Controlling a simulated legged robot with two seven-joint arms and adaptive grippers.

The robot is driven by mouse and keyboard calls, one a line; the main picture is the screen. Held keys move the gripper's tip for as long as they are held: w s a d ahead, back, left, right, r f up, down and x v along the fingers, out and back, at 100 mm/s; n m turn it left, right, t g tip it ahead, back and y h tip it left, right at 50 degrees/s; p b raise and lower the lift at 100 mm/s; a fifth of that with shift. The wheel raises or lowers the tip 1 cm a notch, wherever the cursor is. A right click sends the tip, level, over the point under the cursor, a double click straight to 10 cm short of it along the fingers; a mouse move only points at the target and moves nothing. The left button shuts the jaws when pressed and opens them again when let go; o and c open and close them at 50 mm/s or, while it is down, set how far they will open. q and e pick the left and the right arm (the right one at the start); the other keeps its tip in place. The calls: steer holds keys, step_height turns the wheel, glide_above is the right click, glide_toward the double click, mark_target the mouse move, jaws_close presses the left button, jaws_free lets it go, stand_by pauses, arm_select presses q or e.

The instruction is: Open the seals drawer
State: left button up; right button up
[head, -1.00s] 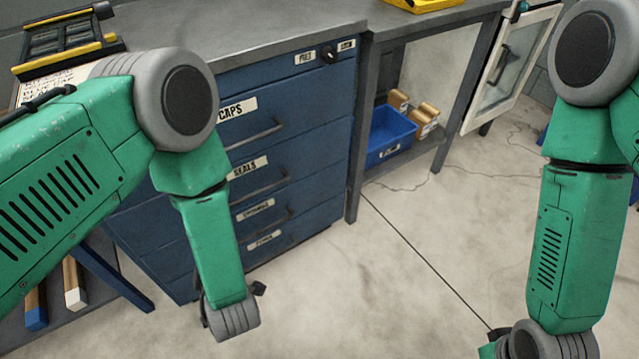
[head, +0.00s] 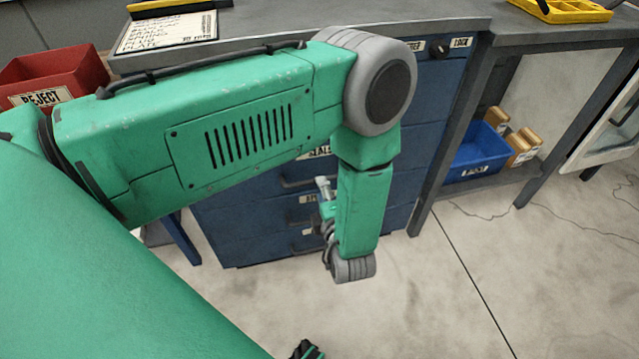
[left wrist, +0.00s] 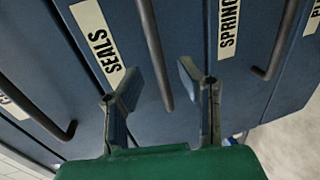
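The seals drawer front (left wrist: 130,60) is dark blue with a white SEALS label (left wrist: 97,45), and it looks shut. Its dark bar handle (left wrist: 155,55) runs down the left wrist view and ends between my fingers. My left gripper (left wrist: 160,92) is open, one finger on each side of that handle end; I cannot tell if it touches. In the head view my left gripper (head: 325,195) is at the drawer fronts, partly hidden by my arm, which also covers most of the SEALS label. A small dark-and-green part at the bottom edge may be my right gripper (head: 305,350).
The springs drawer label (left wrist: 229,28) and handle (left wrist: 285,40) lie right of the seals handle. A red reject bin (head: 50,80) stands left. A blue bin (head: 478,150) sits on the low shelf at right. The floor in front is clear.

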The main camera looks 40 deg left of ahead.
arm_select(q)
steer(key=shift+b+x, duration=0.4)
steer(key=shift+x, duration=1.75)
jaws_close()
